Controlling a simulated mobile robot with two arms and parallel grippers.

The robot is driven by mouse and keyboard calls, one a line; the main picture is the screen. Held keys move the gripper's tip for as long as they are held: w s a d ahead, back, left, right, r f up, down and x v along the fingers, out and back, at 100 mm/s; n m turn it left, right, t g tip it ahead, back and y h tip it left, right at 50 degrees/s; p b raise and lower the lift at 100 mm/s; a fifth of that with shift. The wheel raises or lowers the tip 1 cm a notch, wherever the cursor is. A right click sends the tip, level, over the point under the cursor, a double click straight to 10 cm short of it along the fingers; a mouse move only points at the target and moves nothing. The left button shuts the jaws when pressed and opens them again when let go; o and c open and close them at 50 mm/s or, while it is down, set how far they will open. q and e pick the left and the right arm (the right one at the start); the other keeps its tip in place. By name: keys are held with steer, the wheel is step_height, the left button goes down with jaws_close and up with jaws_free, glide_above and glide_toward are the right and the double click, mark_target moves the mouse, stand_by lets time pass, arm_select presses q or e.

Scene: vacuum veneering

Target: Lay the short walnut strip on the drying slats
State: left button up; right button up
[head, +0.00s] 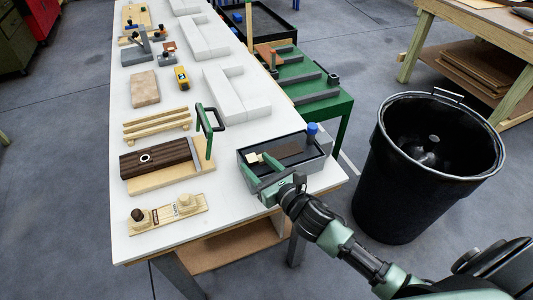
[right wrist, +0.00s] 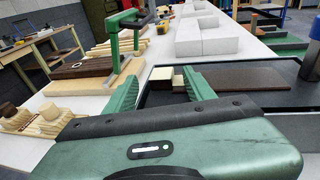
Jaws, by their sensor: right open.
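My right gripper (head: 265,174) is open above the left end of a dark grey tray (head: 312,169) at the table's front right. In the right wrist view its green fingers (right wrist: 160,92) stand apart. A cream block (right wrist: 161,77) and a small dark brown piece (right wrist: 180,83) show between or just beyond them; I cannot tell whether they touch. A flat dark brown strip (head: 291,153) lies in the tray, also seen in the right wrist view (right wrist: 246,80). I cannot tell which brown piece is the short walnut strip. Pale wooden slats (head: 157,124) lie on the table's left. My left gripper is out of view.
A dark board (head: 170,156) on a pale base, with a green-and-black frame (head: 202,122) beside it, lies left of the tray. A wooden block with knobs (head: 166,214) is in front. A green table (head: 330,95) with grey bars and a black bin (head: 390,170) stand right.

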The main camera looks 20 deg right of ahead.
jaws_close()
